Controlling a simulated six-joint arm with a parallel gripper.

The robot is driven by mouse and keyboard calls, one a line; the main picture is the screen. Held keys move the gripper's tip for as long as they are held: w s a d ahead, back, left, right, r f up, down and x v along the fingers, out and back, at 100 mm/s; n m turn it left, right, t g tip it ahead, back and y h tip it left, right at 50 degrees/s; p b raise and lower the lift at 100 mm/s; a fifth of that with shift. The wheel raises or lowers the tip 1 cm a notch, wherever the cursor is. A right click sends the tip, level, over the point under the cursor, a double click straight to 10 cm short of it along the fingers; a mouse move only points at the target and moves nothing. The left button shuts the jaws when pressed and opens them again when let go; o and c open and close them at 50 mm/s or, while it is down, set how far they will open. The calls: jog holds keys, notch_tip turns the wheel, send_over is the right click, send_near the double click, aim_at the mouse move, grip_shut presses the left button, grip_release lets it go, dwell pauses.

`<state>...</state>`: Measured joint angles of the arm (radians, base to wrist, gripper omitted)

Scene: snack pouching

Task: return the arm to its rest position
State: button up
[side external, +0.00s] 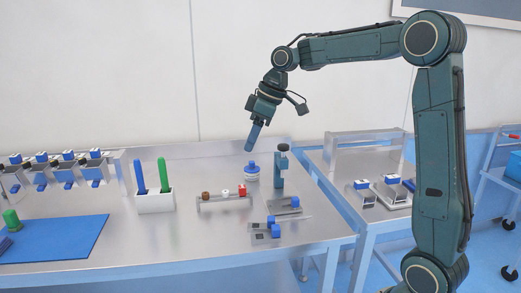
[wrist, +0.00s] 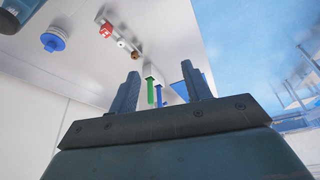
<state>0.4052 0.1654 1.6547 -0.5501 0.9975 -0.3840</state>
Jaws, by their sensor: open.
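My gripper (side external: 254,136) hangs in the air above the back of the steel table (side external: 180,240), its fingers pointing down and slightly left. In the wrist view my gripper (wrist: 162,88) shows two dark fingers spread apart with nothing between them. It is clear of every object. Below its fingers in the side view stands a white jar with a blue top (side external: 252,172), which also shows at the upper left of the wrist view (wrist: 53,40).
A white holder (side external: 155,202) has green and blue tools upright. A small rack (side external: 222,202) carries small items beside a teal press (side external: 282,168). Dispensers (side external: 68,168) line the left. A blue mat (side external: 60,240) lies front left. A second table (side external: 375,215) stands right.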

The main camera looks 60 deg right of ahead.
jog(key=s+a+r+m, duration=0.2)
jog(key=s+a, duration=0.4)
jog(key=s, duration=0.1)
jog(key=s+a+f+m+h, duration=0.1)
jog(key=s+f, duration=0.2)
jog(key=s, duration=0.6)
jog(key=s+a+f+m+t+h, duration=0.1)
jog(key=s+a+f+m, duration=0.1)
jog(key=s, duration=0.8)
jog(key=shift+f+m+t, duration=0.3)
jog(key=shift+f, duration=0.2)
